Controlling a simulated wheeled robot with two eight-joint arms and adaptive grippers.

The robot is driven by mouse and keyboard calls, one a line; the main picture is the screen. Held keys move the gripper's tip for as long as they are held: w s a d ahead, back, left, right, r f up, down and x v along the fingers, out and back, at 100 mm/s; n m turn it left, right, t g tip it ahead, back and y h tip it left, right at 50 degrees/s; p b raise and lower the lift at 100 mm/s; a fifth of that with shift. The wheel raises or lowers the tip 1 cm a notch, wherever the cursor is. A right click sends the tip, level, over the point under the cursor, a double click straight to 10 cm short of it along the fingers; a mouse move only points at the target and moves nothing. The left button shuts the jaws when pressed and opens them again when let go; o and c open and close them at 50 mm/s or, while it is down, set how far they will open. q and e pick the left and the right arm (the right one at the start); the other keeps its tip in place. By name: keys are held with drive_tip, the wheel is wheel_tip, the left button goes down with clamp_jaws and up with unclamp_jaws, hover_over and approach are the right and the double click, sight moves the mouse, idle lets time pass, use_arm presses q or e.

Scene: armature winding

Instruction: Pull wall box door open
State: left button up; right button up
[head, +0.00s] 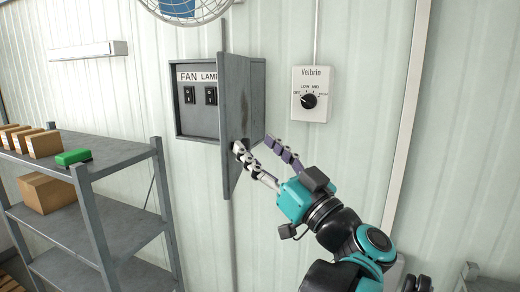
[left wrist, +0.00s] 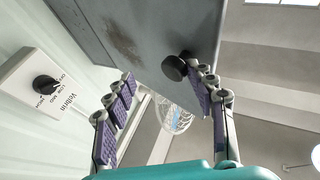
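The grey wall box (head: 196,124) hangs on the wall, with FAN and LAMP switches showing inside it. Its door (head: 234,100) stands swung out from the box, seen nearly edge-on in the head view. In the left wrist view the door's grey outer face (left wrist: 130,38) fills the upper middle, with a round black knob (left wrist: 174,68) on it. My left gripper (head: 255,150) is at the door's lower part. Its fingers are spread apart in the left wrist view (left wrist: 165,85). The knob is close to the right-hand finger; I cannot tell whether they touch. My right gripper is not in view.
A white Velbrin dial box (head: 310,94) is on the wall right of the door. A fan (head: 186,8) is above. A metal shelf (head: 110,152) with cardboard boxes (head: 46,192) and a green item (head: 73,157) stands at the left.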

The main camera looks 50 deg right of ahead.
use_arm(q)
drive_tip(key=shift+f, duration=0.1)
drive_tip(key=v, duration=0.7)
idle(0.4)
drive_tip(key=shift+s+a, duration=0.1)
drive_tip(key=shift+s, duration=0.2)
